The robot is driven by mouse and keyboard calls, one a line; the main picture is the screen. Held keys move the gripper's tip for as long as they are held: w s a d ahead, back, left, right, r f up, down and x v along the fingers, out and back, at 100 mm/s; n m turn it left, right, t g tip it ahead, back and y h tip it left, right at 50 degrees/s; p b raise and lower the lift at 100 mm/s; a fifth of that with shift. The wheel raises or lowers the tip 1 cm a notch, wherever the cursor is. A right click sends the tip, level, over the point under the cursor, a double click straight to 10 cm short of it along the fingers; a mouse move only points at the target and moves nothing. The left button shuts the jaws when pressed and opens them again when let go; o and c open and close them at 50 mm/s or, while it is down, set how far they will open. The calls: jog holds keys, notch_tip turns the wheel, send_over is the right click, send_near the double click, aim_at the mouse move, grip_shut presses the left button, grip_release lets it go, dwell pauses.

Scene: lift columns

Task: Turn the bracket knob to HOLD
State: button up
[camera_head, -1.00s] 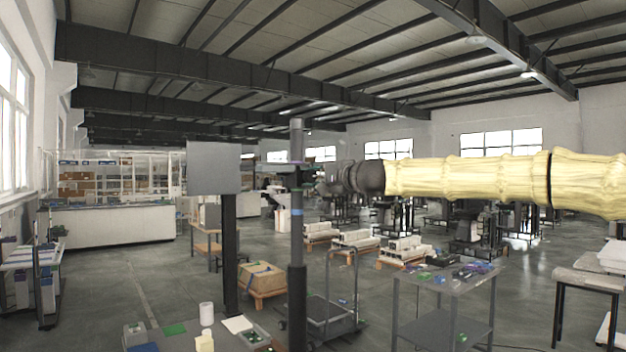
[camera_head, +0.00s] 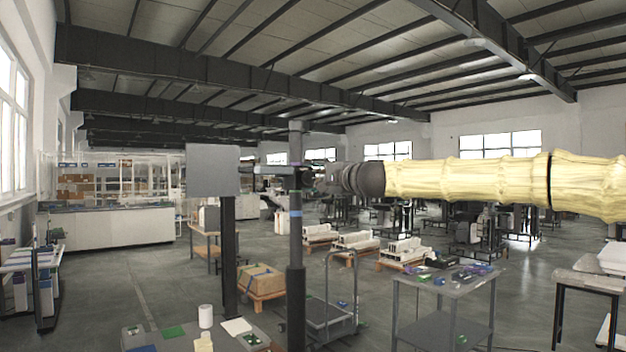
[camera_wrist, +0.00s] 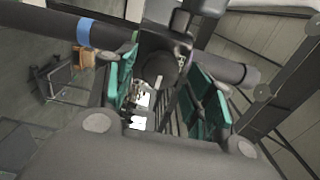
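A slim grey column (camera_head: 297,250) with a blue band stands in the middle of the head view. In the wrist view the column (camera_wrist: 55,22) crosses the top, with a dark bracket clamped on it. The dark round bracket knob (camera_wrist: 160,70) shows between my fingers. My gripper (camera_wrist: 165,98) is open, with a green-padded finger on either side of the knob; I see gaps beside the knob and cannot tell any contact. In the head view my gripper (camera_head: 270,170) is at the column's upper part, small and dark. No HOLD mark can be read.
A thicker dark post (camera_head: 229,255) with a grey panel (camera_head: 213,170) stands left of the column. A grey work table (camera_head: 445,283) with small parts and a trolley (camera_head: 328,315) stand to the right. A bench top with a white cylinder (camera_head: 205,316) lies in front.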

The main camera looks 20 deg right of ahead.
jog(key=shift+a, duration=0.15)
jog(key=shift+s, duration=0.1)
jog(key=v, duration=1.1)
jog(key=shift+s+d, duration=0.25)
jog(key=shift+s, duration=0.1)
